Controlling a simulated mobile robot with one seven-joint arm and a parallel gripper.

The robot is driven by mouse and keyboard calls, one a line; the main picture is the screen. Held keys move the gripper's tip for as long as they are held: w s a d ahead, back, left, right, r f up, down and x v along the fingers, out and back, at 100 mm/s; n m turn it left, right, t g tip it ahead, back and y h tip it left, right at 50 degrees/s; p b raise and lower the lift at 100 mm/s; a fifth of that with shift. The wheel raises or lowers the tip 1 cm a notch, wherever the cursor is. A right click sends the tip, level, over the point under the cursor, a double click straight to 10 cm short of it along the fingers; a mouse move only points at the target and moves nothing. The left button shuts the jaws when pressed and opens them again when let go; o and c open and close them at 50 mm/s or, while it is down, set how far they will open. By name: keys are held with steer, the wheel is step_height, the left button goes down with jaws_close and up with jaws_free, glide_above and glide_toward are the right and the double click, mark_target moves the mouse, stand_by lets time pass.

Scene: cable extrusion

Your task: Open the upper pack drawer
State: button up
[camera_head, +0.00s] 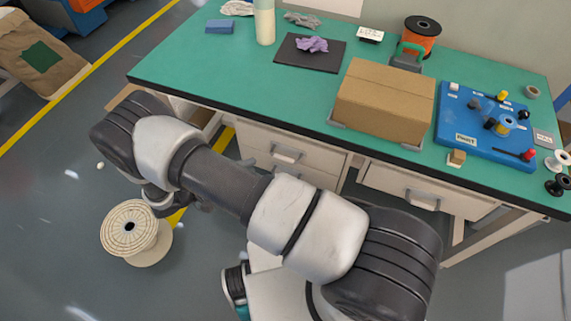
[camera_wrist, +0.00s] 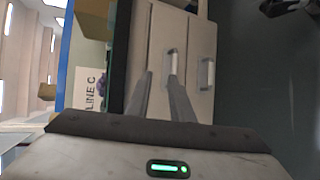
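The drawer unit under the green-topped bench has beige fronts and grey bar handles. In the head view its upper drawer (camera_head: 258,139) has a handle (camera_head: 286,153), and a lower front (camera_head: 262,160) is partly hidden by my arm. The wrist view is turned sideways: the upper drawer (camera_wrist: 158,40) and its handle (camera_wrist: 172,65) are left of the lower drawer's handle (camera_wrist: 207,72). Both fronts look shut. My gripper (camera_wrist: 160,74) is open and empty, its fingers pointing toward the upper drawer front. Contact is not visible. In the head view the fingers are mostly hidden by my arm.
A cardboard box (camera_head: 386,98) and a blue parts board (camera_head: 487,127) stand on the bench (camera_head: 230,75). Another drawer (camera_head: 408,186) is at the right below it. A cable spool (camera_head: 135,233) stands on the floor at the left.

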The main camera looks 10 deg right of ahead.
steer(key=n+t, duration=0.1)
steer(key=t, duration=0.1)
glide_toward(286, 158)
steer(key=x, duration=0.6)
steer(key=b+x, duration=0.1)
steer(key=x, duration=0.3)
steer(key=shift+f, duration=0.4)
jaws_close()
